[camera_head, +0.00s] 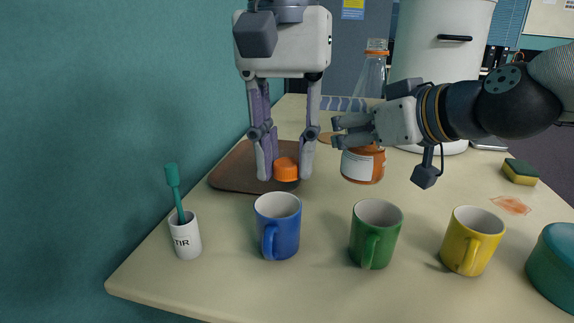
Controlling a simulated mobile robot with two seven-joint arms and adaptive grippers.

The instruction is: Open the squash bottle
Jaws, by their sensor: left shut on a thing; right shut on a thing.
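The squash bottle (371,78) is clear, with orange liquid and a white label low down (363,160). It leans slightly, its neck up and right. An orange band shows at its neck. My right gripper (345,130) is shut around its middle and hides part of it. I cannot tell whether its base touches the table. My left gripper (286,174) points down and is shut on an orange cap (287,169), apart from the bottle and above the brown tray (232,176).
Blue (279,232), green (374,240) and yellow (470,242) mugs stand in front. A white stirrer cup (185,239) is at left. A sponge (520,171), a stain (511,205) and a teal container (555,265) are at right. A white urn (440,60) stands behind.

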